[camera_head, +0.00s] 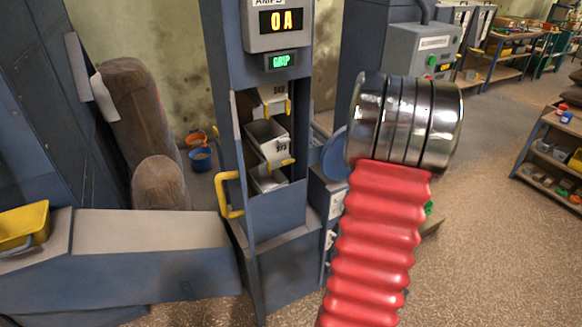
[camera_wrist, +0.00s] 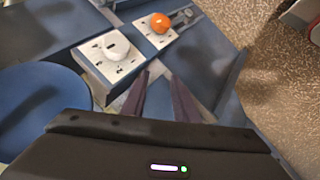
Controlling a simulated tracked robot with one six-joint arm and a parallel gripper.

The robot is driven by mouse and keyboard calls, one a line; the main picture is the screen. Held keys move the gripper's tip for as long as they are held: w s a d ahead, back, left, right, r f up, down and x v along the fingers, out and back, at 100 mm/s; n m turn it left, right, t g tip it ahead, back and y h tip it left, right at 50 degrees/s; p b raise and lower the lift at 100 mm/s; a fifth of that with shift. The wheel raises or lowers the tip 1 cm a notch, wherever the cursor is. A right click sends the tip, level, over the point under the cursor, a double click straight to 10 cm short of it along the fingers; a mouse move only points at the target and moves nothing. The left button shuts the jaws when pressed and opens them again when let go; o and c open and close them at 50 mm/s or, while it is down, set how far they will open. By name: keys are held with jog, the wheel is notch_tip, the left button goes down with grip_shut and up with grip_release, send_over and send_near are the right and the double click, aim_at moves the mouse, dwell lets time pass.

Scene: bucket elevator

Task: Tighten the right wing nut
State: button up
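No wing nut can be clearly made out in either view. The blue elevator column (camera_head: 222,100) stands in the middle of the head view, with an open front hatch showing several grey buckets (camera_head: 268,133). In the wrist view, my gripper (camera_wrist: 160,78) has its two dark fingers apart with nothing seen between them. Beyond the fingertips are a white dial knob (camera_wrist: 115,46) on a marked white plate and an orange knob (camera_wrist: 160,22) on another plate, both on a blue housing.
A blue round part (camera_wrist: 40,105) lies at left in the wrist view.

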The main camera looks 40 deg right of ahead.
jog(key=w+d+n+t, duration=0.1)
jog(key=w+n+t, duration=0.1)
jog(key=n+t, duration=0.9)
jog(key=n, duration=0.1)
send_near(289, 163)
jog(key=v, duration=0.6)
jog(key=shift+d+f, duration=0.15)
jog(key=shift+w, duration=0.15)
jog(key=x, duration=1.3)
jog(key=shift+w, duration=0.35)
jog(key=shift+c, duration=0.3)
grip_shut()
